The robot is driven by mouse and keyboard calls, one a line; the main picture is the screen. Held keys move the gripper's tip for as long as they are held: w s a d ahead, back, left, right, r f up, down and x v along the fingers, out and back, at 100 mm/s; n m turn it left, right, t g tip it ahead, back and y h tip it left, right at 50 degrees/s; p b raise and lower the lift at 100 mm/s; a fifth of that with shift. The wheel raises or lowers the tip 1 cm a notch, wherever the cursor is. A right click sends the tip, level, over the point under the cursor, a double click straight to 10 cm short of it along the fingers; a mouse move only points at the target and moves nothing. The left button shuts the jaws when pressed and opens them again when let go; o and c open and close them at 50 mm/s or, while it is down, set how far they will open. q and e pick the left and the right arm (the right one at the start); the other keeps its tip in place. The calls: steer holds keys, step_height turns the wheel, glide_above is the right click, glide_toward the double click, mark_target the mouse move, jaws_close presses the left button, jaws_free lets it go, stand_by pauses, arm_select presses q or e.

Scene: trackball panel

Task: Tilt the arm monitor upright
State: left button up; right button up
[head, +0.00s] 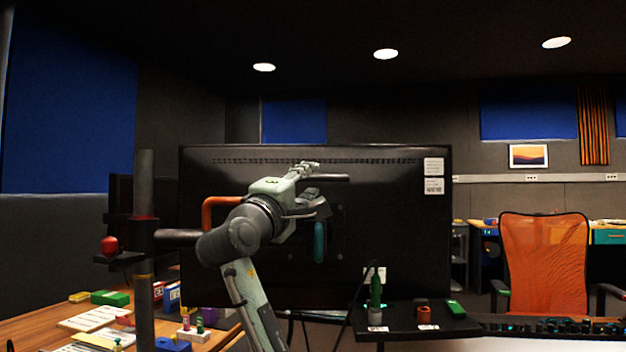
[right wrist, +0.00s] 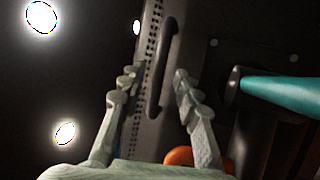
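The arm monitor (head: 400,230) shows its large black back in the head view, on a horizontal arm from a dark pole (head: 144,200). A black bar handle (head: 336,177) is near its top middle and also shows in the right wrist view (right wrist: 163,60). An orange handle (head: 209,215) and a teal grip (head: 319,243) are also on the back. My right gripper (head: 314,179) is at the black handle. In the right wrist view its fingers (right wrist: 156,82) are open, one on each side of the handle; contact cannot be told. My left gripper is not in view.
A wooden desk (head: 40,325) with blocks and papers is at the lower left. A dark shelf (head: 400,323) with a green bottle (head: 376,290) stands below the monitor. A red knob (head: 109,246) is left of the pole. An orange chair (head: 543,260) is at the right.

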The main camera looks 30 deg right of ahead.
steer(key=v, duration=0.9)
